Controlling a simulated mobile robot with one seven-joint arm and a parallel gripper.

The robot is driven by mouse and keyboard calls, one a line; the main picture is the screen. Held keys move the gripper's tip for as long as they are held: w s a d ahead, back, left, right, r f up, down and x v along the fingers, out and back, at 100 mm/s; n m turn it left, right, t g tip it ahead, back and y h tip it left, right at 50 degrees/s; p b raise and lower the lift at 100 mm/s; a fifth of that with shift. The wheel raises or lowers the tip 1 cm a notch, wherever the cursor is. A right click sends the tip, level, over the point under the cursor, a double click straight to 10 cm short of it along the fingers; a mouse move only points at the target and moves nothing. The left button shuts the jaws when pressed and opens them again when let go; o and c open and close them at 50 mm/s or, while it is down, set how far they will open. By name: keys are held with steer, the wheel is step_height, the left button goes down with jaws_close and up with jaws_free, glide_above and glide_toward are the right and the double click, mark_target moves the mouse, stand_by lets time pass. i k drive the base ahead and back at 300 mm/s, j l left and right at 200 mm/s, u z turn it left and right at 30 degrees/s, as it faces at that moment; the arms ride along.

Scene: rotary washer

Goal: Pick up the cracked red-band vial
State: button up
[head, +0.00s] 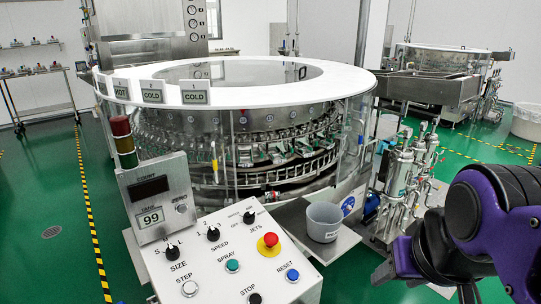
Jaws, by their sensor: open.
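My gripper (424,282) is at the lower right, at the end of my purple and black arm, partly cut off by the bottom edge. It looks open, with nothing seen in it. It is right of the grey bucket and well apart from the washer. A small red item (271,195) shows low on the washer's front. It is too small to tell whether it is the red-band vial. No crack can be made out on anything. The round rotary washer (330,82) has a white top ring and clear side panels, with many small glass items behind them.
A control panel (222,260) with knobs and buttons stands in front, with a display (152,198) reading 99 and a signal light (121,137). A grey bucket (323,222) stands on a ledge. Steel filter housings (403,185) stand right of the washer. Green floor is open at left.

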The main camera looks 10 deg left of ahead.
mark_target(268, 195)
steer(key=i+l+u, duration=0.15)
steer(key=l, duration=0.4)
steer(key=l+u, duration=0.15)
steer(key=l, duration=0.45)
steer(key=i+l+u, duration=0.15)
steer(key=l, duration=0.25)
steer(key=i+l+u, duration=0.1)
steer(key=l, duration=0.3)
steer(key=i+l+u, duration=0.35)
steer(key=i+l, duration=0.35)
